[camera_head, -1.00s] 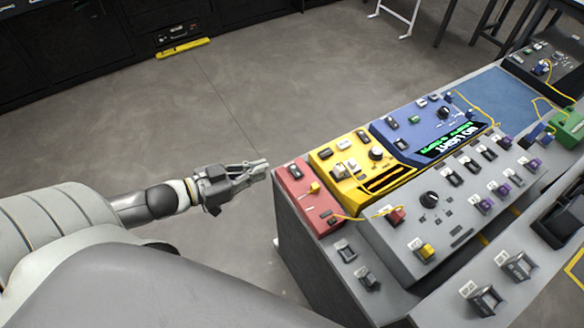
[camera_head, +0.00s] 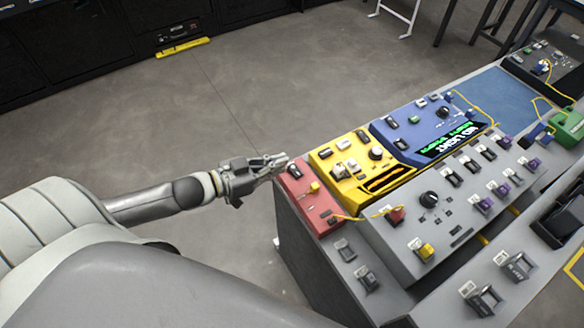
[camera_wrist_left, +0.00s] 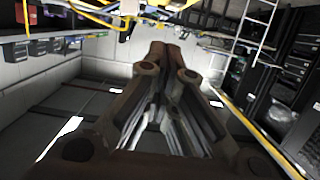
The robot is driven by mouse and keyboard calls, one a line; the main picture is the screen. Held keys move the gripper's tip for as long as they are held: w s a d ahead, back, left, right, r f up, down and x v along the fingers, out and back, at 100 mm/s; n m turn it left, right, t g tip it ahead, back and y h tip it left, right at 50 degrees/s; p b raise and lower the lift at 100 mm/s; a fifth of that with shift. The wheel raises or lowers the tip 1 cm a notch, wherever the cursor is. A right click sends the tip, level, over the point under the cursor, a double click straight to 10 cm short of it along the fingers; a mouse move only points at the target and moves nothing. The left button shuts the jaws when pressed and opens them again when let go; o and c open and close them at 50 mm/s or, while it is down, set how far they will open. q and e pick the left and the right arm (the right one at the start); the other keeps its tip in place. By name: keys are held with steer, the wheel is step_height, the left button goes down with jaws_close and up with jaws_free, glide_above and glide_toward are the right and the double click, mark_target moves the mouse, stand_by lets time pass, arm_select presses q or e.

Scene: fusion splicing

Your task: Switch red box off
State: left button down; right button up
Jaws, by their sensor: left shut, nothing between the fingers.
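The red box (camera_head: 312,205) sits at the near left end of the row of boxes on the grey bench. A dark switch (camera_head: 294,171) is at its far left corner, and a yellow connector with a yellow cable is plugged in nearby. My left gripper (camera_head: 281,160) is shut and empty, its tips right by that corner next to the switch; I cannot tell whether they touch. In the left wrist view the closed fingers (camera_wrist_left: 172,52) point up the picture. The switch's setting is too small to read. My right gripper is not in view.
A yellow box (camera_head: 343,188) stands beside the red box, then a blue box (camera_head: 402,152) with a lit green display. A grey panel (camera_head: 405,232) with knobs and switches lies to the right. Open floor (camera_head: 150,110) is left of the bench.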

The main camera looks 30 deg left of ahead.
mark_target(295, 171)
arm_select(q)
steer(key=x, duration=0.4)
steer(key=shift+w+d+r+p, duration=0.1)
steer(key=shift+w+d+p, duration=0.1)
steer(key=shift+p, duration=0.1)
step_height(295, 171, down, 2)
steer(key=shift+f, duration=1.2)
